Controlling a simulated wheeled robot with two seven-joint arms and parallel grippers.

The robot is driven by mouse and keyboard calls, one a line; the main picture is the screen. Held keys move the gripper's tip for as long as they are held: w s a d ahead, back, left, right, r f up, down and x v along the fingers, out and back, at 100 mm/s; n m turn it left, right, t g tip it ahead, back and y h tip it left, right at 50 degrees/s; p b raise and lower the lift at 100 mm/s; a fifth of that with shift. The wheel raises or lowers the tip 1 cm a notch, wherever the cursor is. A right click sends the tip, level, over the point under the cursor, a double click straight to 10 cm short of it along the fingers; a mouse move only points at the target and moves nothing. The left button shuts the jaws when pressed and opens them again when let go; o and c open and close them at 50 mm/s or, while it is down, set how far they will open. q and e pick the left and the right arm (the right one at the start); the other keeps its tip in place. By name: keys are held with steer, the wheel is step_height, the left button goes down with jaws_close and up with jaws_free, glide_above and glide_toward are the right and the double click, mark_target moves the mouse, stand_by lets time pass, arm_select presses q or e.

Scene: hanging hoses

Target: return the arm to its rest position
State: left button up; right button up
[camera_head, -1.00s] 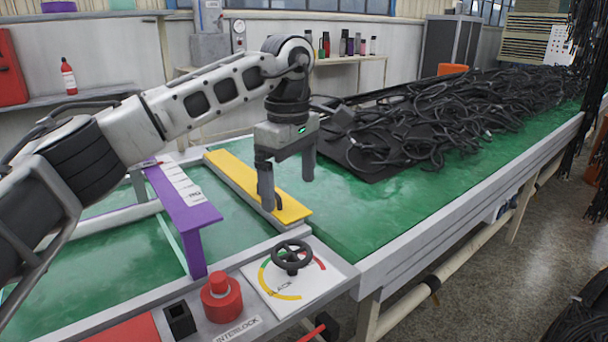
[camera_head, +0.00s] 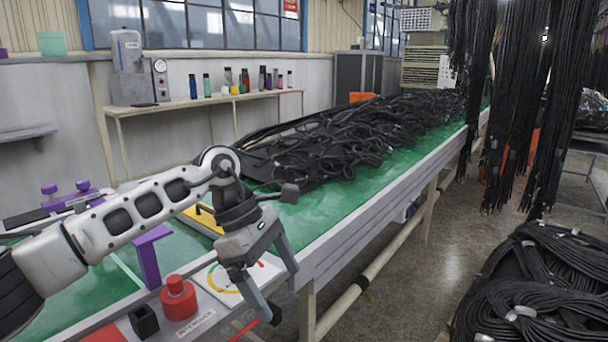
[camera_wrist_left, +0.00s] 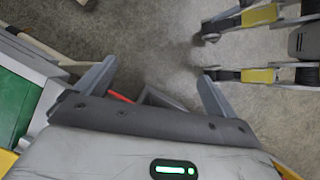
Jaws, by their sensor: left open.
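My left arm comes in from the left in the head view. Its gripper (camera_head: 282,290) hangs over the front edge of the green-topped table (camera_head: 325,208), near the control panel with the dial. The jaws are open with nothing between them. In the left wrist view the two fingers of my left gripper (camera_wrist_left: 152,85) are spread apart above the grey concrete floor. My right gripper is in neither view.
A red button (camera_head: 179,298) and a purple stand (camera_head: 150,258) are beside my arm. Black hoses (camera_head: 340,140) cover the far part of the table. More hoses hang at right, and coiled bundles (camera_head: 535,290) lie lower right. Floor between is clear.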

arm_select(q)
steer(key=s+d+r+n+h+p, duration=0.35)
steer(key=s+d+n+h, duration=0.65)
steer(key=d+h, duration=0.45)
steer(key=w+a+f+n+t+y+p, duration=0.1)
steer(key=a+f+n+t+y, duration=0.35)
steer(key=n, duration=0.75)
steer(key=w+a+f+n+t+y+p, duration=0.1)
steer(key=a+n+t+y, duration=0.1)
steer(key=a+n+t, duration=0.7)
steer(key=a+f+n+t+y+p, duration=0.15)
steer(key=f+n+t+y, duration=0.35)
steer(key=n, duration=0.9)
steer(key=s+a+f+n+g+y, duration=0.4)
steer(key=s+a+f+n, duration=0.5)
steer(key=s, duration=0.3)
steer(key=shift+f+n+g, duration=0.65)
steer(key=shift+n+g, duration=0.05)
steer(key=shift+g, duration=0.15)
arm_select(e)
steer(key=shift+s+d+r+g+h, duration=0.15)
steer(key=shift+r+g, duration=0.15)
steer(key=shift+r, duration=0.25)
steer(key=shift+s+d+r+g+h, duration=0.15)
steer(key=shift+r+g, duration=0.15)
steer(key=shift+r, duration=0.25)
